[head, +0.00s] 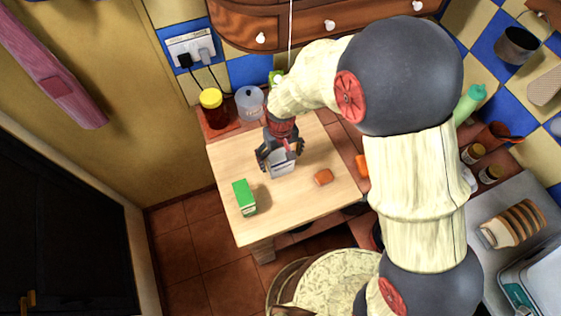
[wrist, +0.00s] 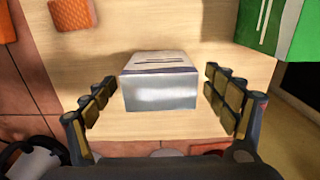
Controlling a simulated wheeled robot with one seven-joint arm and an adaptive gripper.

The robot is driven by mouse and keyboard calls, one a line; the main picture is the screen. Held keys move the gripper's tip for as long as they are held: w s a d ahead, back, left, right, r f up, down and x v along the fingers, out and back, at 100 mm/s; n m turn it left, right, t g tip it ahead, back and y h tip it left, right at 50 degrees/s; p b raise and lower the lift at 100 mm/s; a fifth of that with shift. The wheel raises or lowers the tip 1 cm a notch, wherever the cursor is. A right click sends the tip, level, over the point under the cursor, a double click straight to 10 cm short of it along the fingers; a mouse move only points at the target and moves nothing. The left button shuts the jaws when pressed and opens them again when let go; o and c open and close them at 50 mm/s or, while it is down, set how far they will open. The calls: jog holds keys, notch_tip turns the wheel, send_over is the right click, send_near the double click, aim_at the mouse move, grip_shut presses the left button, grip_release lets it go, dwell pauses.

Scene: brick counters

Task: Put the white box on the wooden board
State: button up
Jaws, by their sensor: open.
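The white box (head: 282,163) stands on the wooden board (head: 231,162), near its middle in the head view. It also shows in the wrist view (wrist: 160,88), with a dark slot line on its top. My gripper (head: 279,158) is open at the box. In the wrist view my gripper (wrist: 160,100) has one padded finger on each side of the box, with a visible gap between box and fingers. The head view partly hides the box behind my gripper.
A green carton (head: 244,197) stands left of the box, near the board's edge. An orange-brown block (head: 323,177) lies to its right. A yellow-lidded jar (head: 212,107) and a clear container (head: 250,103) stand at the back. Bare board lies in front of the box.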

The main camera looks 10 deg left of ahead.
notch_tip(320, 180, down, 4)
jog(key=shift+w+f+b, duration=0.15)
jog(key=shift+f+b, duration=0.1)
jog(key=shift+b, duration=0.05)
jog(key=shift+c, duration=1)
jog(key=c, duration=1.1)
jog(key=shift+r, duration=0.1)
jog(key=shift+c, duration=0.4)
